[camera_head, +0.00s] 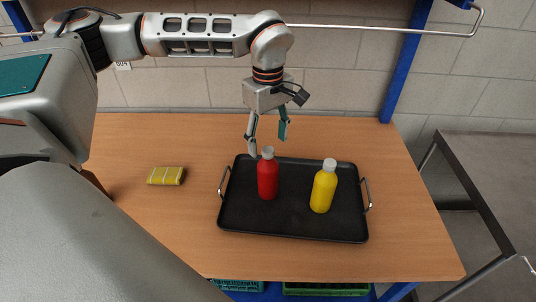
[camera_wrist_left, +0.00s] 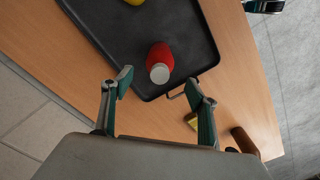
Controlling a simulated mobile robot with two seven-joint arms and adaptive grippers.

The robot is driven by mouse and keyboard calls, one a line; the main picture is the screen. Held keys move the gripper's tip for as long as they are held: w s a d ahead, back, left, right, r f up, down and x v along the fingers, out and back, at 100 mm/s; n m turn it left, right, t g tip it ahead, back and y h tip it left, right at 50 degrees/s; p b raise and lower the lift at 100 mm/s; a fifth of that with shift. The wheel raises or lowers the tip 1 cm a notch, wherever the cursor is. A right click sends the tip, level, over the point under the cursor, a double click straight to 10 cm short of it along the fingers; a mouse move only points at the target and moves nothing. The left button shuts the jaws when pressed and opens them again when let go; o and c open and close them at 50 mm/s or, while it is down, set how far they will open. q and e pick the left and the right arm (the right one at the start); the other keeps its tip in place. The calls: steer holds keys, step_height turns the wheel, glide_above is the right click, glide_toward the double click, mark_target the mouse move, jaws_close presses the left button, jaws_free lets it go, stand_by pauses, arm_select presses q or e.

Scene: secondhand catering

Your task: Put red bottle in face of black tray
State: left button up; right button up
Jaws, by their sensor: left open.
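The red bottle (camera_head: 268,178) with a pale cap stands upright on the left part of the black tray (camera_head: 290,228). My left gripper (camera_head: 268,145) is open and empty above the tray's back left edge, behind the red bottle. In the left wrist view the red bottle (camera_wrist_left: 160,57) stands on the black tray (camera_wrist_left: 185,25), ahead of the open fingers of my left gripper (camera_wrist_left: 160,88) and roughly centred between them. It is not held. My right gripper is not in view.
A yellow bottle (camera_head: 323,187) with a pale cap stands on the tray's right part. A yellow sponge-like block (camera_head: 166,176) lies on the wooden table (camera_head: 140,220) left of the tray. The table's left and right sides have free room. A metal table (camera_head: 490,175) stands at right.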

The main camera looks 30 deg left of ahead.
arm_select(q)
steer(key=shift+r, duration=1.75)
steer(key=shift+s+f, duration=0.1)
